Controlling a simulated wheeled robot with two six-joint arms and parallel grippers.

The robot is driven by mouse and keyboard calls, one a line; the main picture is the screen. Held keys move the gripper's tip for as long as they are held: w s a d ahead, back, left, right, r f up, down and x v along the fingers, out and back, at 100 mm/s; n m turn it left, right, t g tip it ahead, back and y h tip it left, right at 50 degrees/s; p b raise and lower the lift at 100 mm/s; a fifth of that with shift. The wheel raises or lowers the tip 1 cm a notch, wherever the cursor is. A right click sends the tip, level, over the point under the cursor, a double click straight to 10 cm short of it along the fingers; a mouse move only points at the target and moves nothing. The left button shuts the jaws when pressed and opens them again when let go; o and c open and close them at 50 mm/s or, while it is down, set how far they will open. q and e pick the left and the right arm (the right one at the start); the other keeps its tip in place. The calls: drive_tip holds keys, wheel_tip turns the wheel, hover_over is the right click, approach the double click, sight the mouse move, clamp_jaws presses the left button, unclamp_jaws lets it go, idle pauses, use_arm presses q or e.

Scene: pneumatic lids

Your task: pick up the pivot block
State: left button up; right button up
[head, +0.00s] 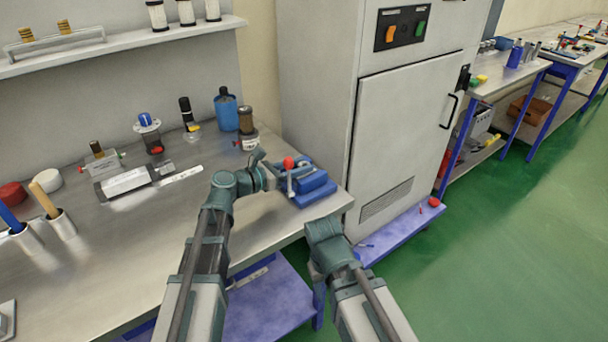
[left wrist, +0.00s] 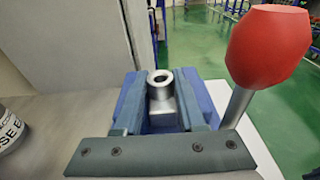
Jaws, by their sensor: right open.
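The pivot block, a silvery metal piece with a round ring-shaped top (left wrist: 161,84), sits upright in a blue vise-like fixture (left wrist: 140,110) in the left wrist view. The fixture stands on the bench near its right end in the head view (head: 316,192); there my gripper mostly hides the block. My left gripper (left wrist: 162,75) is at the fixture, its two dark fingers apart on either side of the block. I cannot tell whether they touch it. My right gripper (head: 324,229) is open, lower and in front of the bench edge; its fingertips are hard to see.
A red-knobbed lever (left wrist: 268,46) rises close to the right of my left gripper. A grey cabinet (head: 400,130) stands right behind the fixture. Bottles and small parts, including a blue bottle (head: 226,112), stand along the bench back. The front bench (head: 130,260) is mostly clear.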

use_arm(q)
clamp_jaws()
drive_tip(key=shift+r, duration=0.15)
drive_tip(key=shift+r+p, duration=0.6)
drive_tip(key=shift+p, duration=0.15)
drive_tip(key=shift+s+a+r, duration=0.15)
drive_tip(key=shift+a, duration=0.05)
drive_tip(key=v, duration=0.5)
drive_tip(key=f+v, duration=0.1)
drive_tip(key=v, duration=0.5)
drive_tip(key=f+v, duration=0.1)
drive_tip(key=v, duration=0.5)
drive_tip(key=shift+s+a+f, duration=0.2)
drive_tip(key=shift+a+f, duration=0.1)
drive_tip(key=shift+f, duration=0.1)
